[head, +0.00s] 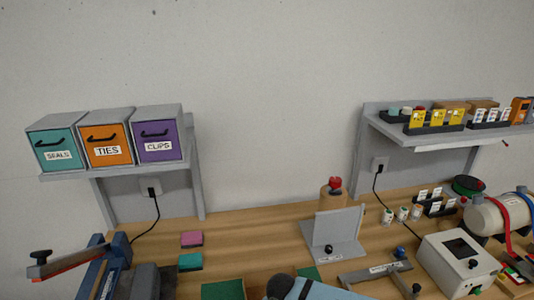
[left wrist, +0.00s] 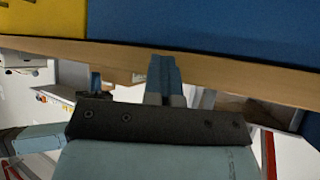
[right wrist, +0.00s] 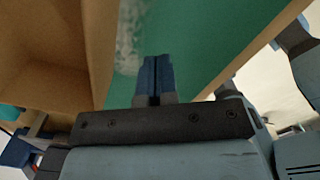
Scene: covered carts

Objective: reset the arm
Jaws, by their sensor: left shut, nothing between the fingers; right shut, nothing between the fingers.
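My left gripper (left wrist: 163,76) is in the left wrist view with its two blue fingers together and nothing between them. A wooden edge (left wrist: 110,53) with blue and yellow surfaces lies just beyond its fingertips; I cannot tell whether they touch. My right gripper (right wrist: 155,76) is in the right wrist view, its fingers also together and empty. A green surface (right wrist: 195,45) and a wooden compartment (right wrist: 45,55) lie beyond its tips. In the head view neither gripper shows; only a light blue part of my arm shows at the bottom middle.
A wooden workbench (head: 275,225) runs along a grey wall. A left shelf holds drawer boxes labelled SEALS (head: 57,145), TIES (head: 107,140) and CLIPS (head: 158,138). A right shelf (head: 400,135) carries yellow packets. A white box (head: 455,262) and a tank (head: 492,215) crowd the bench's right side.

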